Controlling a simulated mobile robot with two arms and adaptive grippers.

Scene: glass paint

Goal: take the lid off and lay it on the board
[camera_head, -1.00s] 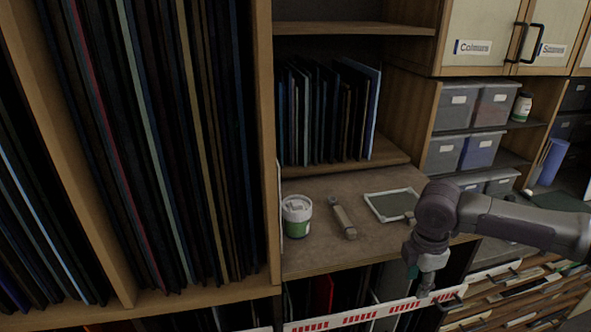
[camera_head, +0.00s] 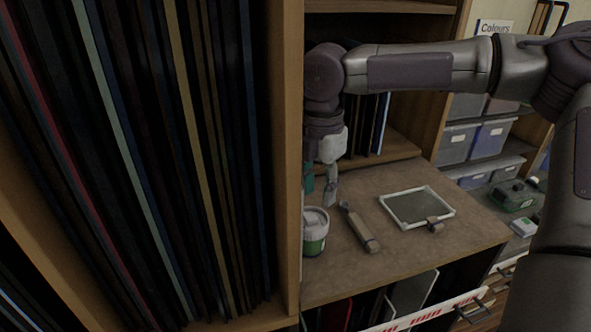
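A white tub (camera_head: 315,240) with a green label stands upright at the left of the wooden worktop, partly hidden by the upright shelf panel. Its white lid (camera_head: 315,217) shows on top. My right gripper (camera_head: 320,194) points down just above and behind the tub in the picture. Its fingers look apart, with nothing seen between them; the left finger is partly hidden by the panel. A flat dark board with a white rim (camera_head: 417,206) lies on the worktop to the right. My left gripper is not in view.
A wooden-handled tool (camera_head: 359,228) lies between the tub and the board, and a small brown block (camera_head: 434,225) sits at the board's front edge. A tall rack of dark sheets (camera_head: 150,150) fills the left. The worktop (camera_head: 400,250) is clear in front.

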